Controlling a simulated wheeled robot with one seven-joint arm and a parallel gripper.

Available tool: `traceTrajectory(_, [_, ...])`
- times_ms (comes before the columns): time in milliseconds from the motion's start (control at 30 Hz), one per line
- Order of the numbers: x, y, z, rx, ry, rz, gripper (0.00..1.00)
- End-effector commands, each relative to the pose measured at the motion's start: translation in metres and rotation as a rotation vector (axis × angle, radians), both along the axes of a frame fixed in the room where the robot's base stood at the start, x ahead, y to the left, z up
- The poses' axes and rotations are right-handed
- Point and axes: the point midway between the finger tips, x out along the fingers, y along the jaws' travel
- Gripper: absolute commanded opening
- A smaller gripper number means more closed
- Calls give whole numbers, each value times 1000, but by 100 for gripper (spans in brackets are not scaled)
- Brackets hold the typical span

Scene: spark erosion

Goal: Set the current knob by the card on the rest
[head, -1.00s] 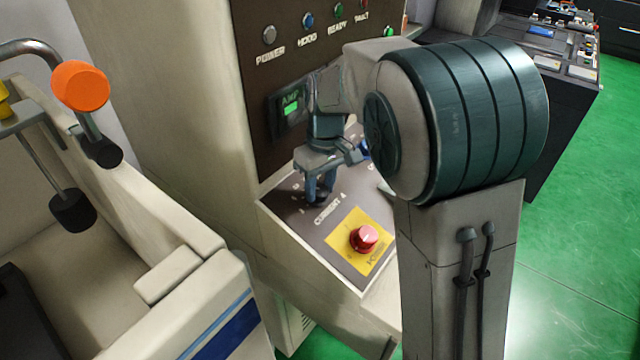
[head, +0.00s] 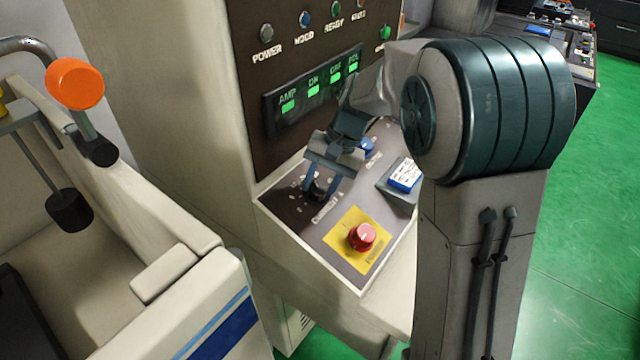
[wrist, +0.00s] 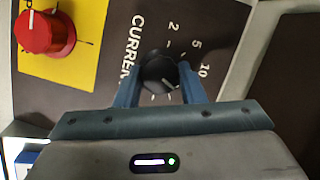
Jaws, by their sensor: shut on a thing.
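The black current knob (wrist: 160,72) sits on the sloped panel, beside the CURRENT lettering and a dial scale showing 2, 5 and 10. A white line on the knob points toward the lower right in the wrist view, away from the lettering. My gripper (head: 316,190) has its two blue fingers shut on the knob's sides; the fingers also show in the wrist view (wrist: 158,88). The card (head: 404,174), white with a blue edge, lies on a grey rest (head: 397,191) to the right. Its writing is too small to read.
A red knob (head: 362,236) on a yellow plate (head: 345,222) is close in front of the current knob. A blue knob (head: 367,148) is behind, near my gripper. The display strip (head: 313,90) reads AMP, ON, OFF and POL, with green lights.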

Motion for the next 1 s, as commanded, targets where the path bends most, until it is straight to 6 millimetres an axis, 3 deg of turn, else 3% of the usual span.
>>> traceTrajectory(33, [-4, -1, -6, 6, 26, -38, 13])
traceTrajectory(1000, [-6, -2, -7, 191, 263, -872, 13])
